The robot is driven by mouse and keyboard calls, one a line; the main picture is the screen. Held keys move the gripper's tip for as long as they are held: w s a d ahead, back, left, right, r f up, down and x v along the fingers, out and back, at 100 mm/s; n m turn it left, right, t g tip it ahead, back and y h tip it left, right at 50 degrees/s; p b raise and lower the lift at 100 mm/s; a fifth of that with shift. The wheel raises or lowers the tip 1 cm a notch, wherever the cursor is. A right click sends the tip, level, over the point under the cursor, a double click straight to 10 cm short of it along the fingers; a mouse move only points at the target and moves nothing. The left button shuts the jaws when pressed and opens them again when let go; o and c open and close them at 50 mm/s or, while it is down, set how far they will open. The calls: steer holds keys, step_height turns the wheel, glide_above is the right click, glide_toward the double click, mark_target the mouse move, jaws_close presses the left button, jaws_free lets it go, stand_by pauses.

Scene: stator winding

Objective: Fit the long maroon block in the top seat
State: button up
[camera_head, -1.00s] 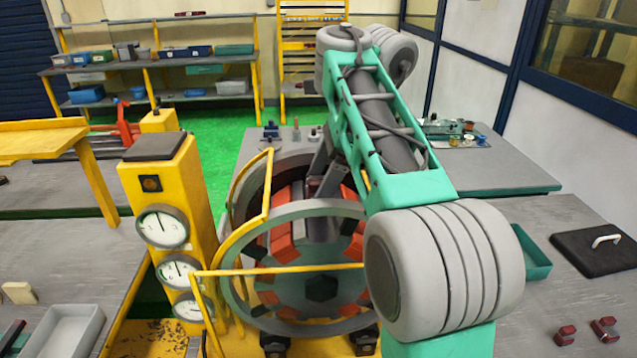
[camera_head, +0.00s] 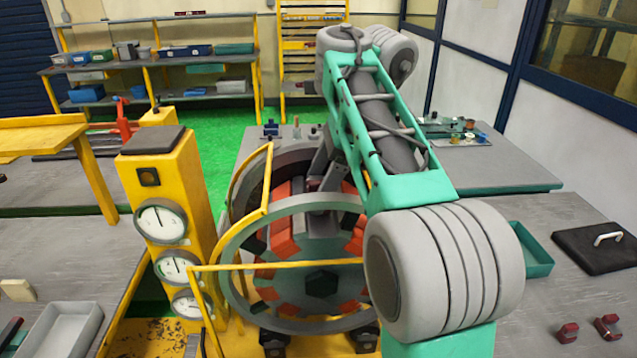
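The stator drum (camera_head: 318,255) sits inside a large grey ring (camera_head: 236,240) on the yellow stand, with orange blocks (camera_head: 283,236) and dark green pieces around its face. The top seat lies at the drum's upper side, mostly hidden by my gripper and arm. My gripper (camera_head: 320,190) points down at the top of the drum, behind the ring's upper rim. A small patch of maroon (camera_head: 313,184) shows beside it; I cannot tell whether this is the long maroon block in its fingers. The fingertips are too small and covered to tell their opening.
A yellow rail (camera_head: 280,266) crosses in front of the ring. A yellow gauge post (camera_head: 170,220) stands close on the left. Two short maroon blocks (camera_head: 567,333) (camera_head: 608,327) and a black pad (camera_head: 596,249) lie on the right table. A teal tray (camera_head: 530,248) stands behind my arm.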

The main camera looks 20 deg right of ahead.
steer(key=o, duration=1.9)
steer(key=shift+c, duration=0.2)
steer(key=shift+o, duration=0.7)
steer(key=shift+f, duration=0.15)
steer(key=p+v, duration=0.7)
steer(key=shift+a+p, duration=0.15)
steer(key=shift+p, duration=0.15)
steer(key=shift+d+r+p, duration=0.3)
steer(key=shift+r+p, duration=0.25)
steer(key=shift+f, duration=0.1)
